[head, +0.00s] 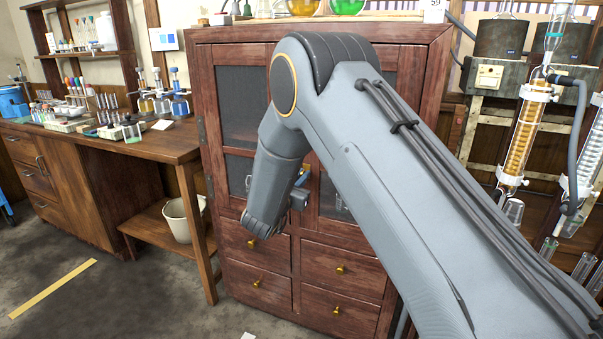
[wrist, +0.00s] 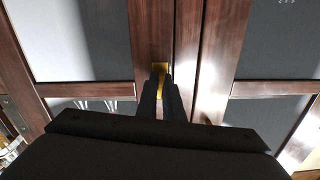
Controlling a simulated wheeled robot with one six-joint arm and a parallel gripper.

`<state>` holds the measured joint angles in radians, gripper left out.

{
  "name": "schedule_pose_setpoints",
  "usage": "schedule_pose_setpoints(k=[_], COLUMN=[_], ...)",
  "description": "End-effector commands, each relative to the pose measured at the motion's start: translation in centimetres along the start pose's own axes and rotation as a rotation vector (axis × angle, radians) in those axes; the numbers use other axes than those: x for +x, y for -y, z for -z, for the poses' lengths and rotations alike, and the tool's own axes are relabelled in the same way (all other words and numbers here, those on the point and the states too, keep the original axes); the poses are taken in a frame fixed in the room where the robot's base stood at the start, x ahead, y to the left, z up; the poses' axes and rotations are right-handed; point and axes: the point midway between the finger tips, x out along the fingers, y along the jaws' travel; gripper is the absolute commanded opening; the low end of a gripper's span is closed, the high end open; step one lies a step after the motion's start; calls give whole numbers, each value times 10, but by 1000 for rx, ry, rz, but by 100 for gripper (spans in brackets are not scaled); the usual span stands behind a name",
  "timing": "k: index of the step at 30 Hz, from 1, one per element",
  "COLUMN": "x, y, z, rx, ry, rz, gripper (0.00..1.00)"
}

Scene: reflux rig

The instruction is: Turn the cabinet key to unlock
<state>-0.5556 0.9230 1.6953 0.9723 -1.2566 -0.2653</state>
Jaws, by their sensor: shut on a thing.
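The wooden cabinet (head: 233,58) stands in the middle of the head view, with two glass-paned doors above several drawers. Its brass lock plate (wrist: 160,67) shows in the wrist view on the frame between the doors. My gripper (wrist: 160,84) is right in front of the plate, its dark fingers close together and shut on the key. In the head view my arm covers much of the doors, and a bit of brass shows beside my wrist. Both doors look closed.
A wooden bench (head: 110,150) with bottles and racks stands at the left, a pale bin (head: 183,218) under its end. Glass condensers (head: 525,130) hang at the right. Flasks (head: 345,6) stand on the cabinet top.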

Motion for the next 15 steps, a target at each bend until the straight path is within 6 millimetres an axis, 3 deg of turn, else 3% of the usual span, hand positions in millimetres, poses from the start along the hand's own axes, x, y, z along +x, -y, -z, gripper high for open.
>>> schedule_pose_setpoints(k=[15], x=[0], y=[1], z=[-1], rx=[-172], ry=[1], rz=[1], gripper=[0])
